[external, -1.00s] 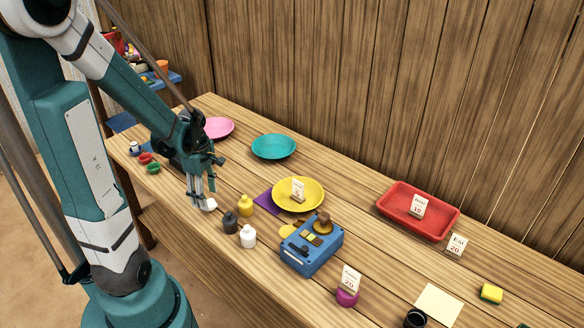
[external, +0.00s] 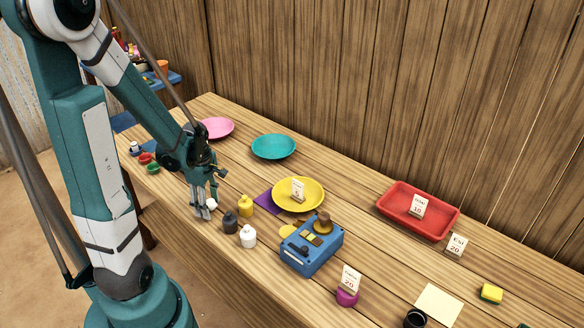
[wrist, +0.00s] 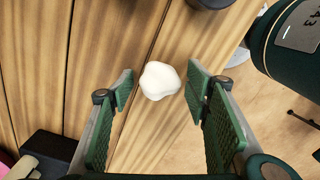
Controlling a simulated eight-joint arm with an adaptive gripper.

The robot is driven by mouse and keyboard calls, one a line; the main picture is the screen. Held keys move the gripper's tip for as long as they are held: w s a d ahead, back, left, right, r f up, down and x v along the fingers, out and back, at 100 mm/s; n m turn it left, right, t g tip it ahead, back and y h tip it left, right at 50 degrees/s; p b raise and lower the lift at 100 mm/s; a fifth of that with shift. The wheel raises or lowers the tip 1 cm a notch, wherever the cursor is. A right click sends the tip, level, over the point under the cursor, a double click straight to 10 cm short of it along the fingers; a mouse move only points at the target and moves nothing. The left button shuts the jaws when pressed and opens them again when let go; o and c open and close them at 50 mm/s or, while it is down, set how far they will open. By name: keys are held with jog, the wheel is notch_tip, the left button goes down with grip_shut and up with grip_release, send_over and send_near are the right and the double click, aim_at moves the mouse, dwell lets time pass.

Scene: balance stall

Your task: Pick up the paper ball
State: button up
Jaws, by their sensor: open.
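The paper ball (wrist: 160,80) is a small white lump on the wooden table. In the wrist view it lies between the tips of my open gripper (wrist: 160,88), with a gap to each finger. In the external view the ball (external: 211,204) shows as a white spot beside the fingers of my gripper (external: 204,212), partly hidden by them. My gripper points down, low over the table near its front edge, and holds nothing.
A blue scale (external: 311,255) is further right. Pink (external: 217,128), teal (external: 273,147) and yellow (external: 311,191) plates lie behind.

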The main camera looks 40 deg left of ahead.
jog(key=shift+f, duration=0.1)
dwell(0.5)
jog(key=c, duration=0.7)
